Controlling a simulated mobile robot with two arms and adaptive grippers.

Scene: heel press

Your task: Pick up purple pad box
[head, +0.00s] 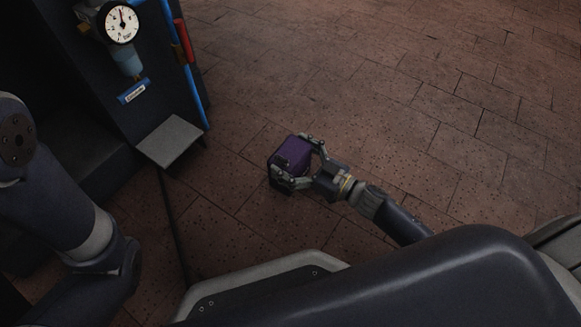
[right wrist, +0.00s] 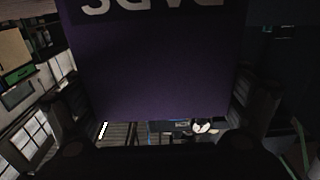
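The purple pad box (head: 293,156) is between the fingers of my right gripper (head: 297,160) in the head view. One finger lies along its far side and the other along its near side, and the gripper looks shut on it. In the right wrist view the box (right wrist: 150,65) fills the upper middle, with pale lettering at its top edge, and dark fingers flank it at both sides. The box appears held up off the floor. My left arm shows at the left of the head view, but its gripper is out of the picture.
A dark machine with a pressure gauge (head: 121,23), blue and red pipes, and a small grey plate (head: 171,140) stands at the left. The brick-paved floor (head: 400,100) is clear behind and to the right of the box.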

